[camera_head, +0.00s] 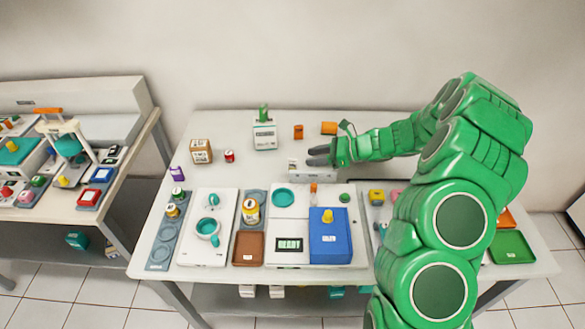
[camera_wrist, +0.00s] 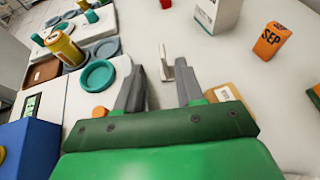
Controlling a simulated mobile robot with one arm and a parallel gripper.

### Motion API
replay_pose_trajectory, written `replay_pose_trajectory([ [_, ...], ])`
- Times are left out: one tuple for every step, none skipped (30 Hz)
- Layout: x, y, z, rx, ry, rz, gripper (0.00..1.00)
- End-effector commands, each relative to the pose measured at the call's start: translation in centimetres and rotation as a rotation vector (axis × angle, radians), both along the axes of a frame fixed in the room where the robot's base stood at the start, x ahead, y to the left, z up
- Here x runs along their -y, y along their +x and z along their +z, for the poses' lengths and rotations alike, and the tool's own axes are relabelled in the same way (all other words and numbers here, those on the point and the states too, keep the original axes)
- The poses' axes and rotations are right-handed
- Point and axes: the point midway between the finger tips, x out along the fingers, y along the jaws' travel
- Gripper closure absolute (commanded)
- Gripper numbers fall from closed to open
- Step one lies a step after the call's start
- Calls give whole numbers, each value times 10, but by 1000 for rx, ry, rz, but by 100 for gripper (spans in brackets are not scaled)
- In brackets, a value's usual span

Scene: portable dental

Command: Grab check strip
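My gripper (camera_head: 314,156) is over the back middle of the white table, fingers pointing left. In the wrist view my gripper (camera_wrist: 160,75) is open, with a clear gap between its two grey fingers. A small white upright piece (camera_wrist: 166,62) shows between and just beyond the fingertips, with no visible grip on it. In the head view a low white labelled block (camera_head: 298,169) sits just below the fingers, partly hidden by them. No strip is plainly readable as the check strip; I cannot tell whether the white piece is it.
A white box with a green top (camera_head: 265,136) and an orange SEP block (camera_head: 298,132) stand behind. In front are a blue box (camera_head: 330,238), a teal dish (camera_head: 283,197), a yellow can (camera_head: 250,212) and a brown tray (camera_head: 248,248).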

Motion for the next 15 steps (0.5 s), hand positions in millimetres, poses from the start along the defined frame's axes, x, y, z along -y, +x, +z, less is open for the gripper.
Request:
replay_pose_trajectory([
  [-4,0,-2,-1,0,1,63],
  [-5,1,-3,0,0,1,63],
  [-7,1,-4,0,-1,0,63],
  [-8,2,-4,0,-1,0,63],
  [-10,2,-5,-1,-1,1,63],
  [-12,3,-6,0,-1,1,63],
  [-15,3,-8,0,-2,1,63],
  [-18,4,-9,0,-1,1,63],
  [-22,5,-12,-1,-2,2,63],
  [-26,6,-14,-1,-2,2,63],
  [-29,7,-16,-2,-2,1,63],
  [-34,9,-19,-3,-2,1,63],
  [-38,9,-20,-2,-2,1,63],
  [-42,10,-22,-2,-2,2,63],
  [-45,10,-23,-2,-2,1,63],
])
